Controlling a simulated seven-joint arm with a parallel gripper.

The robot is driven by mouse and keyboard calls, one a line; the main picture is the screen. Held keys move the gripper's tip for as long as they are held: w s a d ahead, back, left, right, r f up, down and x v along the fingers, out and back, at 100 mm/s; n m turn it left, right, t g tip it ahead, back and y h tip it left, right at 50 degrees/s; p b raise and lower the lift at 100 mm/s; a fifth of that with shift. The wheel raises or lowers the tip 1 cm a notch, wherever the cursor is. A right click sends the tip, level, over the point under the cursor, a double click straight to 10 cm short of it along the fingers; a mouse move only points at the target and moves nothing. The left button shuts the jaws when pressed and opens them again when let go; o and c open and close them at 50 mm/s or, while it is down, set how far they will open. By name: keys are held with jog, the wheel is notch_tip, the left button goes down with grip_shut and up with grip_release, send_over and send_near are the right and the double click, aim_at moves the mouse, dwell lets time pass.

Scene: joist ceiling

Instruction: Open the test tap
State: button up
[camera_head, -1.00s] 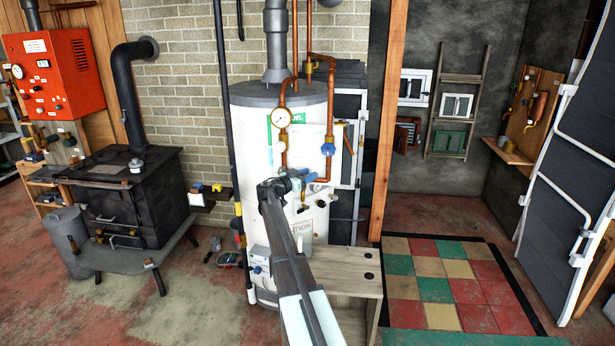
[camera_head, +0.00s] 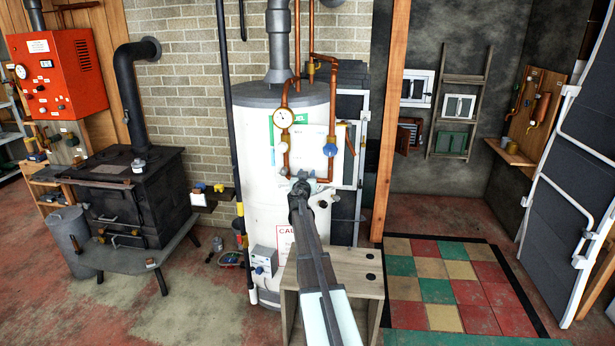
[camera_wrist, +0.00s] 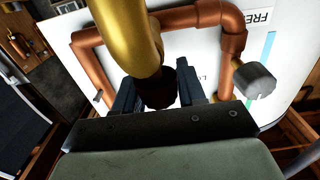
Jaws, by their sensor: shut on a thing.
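In the wrist view, a thick curved brass body (camera_wrist: 132,38), apparently the test tap, comes in from the top. A dark round piece (camera_wrist: 158,90), which looks like its knob, sits at its lower end between my fingers. My gripper (camera_wrist: 158,95) is shut on this dark piece. In the head view, my gripper (camera_head: 301,187) is at the front of the white water heater (camera_head: 262,180), below the copper pipes. My arm and gripper hide the tap there, so I cannot tell how far it is turned.
A copper pipe loop (camera_wrist: 185,17) runs close around the brass body, with a grey knob (camera_wrist: 253,81) beside it. A gauge (camera_head: 284,118) and a blue valve (camera_head: 330,149) sit above my gripper. A wooden bench (camera_head: 357,271) stands below. A wooden post (camera_head: 387,130) rises to the right.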

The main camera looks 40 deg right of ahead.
jog(key=shift+n+t+y, duration=0.5)
jog(key=shift+y, duration=0.1)
jog(key=shift+w+y, duration=0.1)
jog(key=shift+y, duration=0.2)
jog(key=o, duration=1)
jog(key=shift+c, duration=0.2)
jog(key=shift+a, duration=0.15)
jog(key=v, duration=1.3)
jog(key=shift+s+a+f, duration=0.15)
jog(key=shift+s+f, duration=0.05)
jog(key=shift+s, duration=0.15)
jog(key=shift+c, duration=0.2)
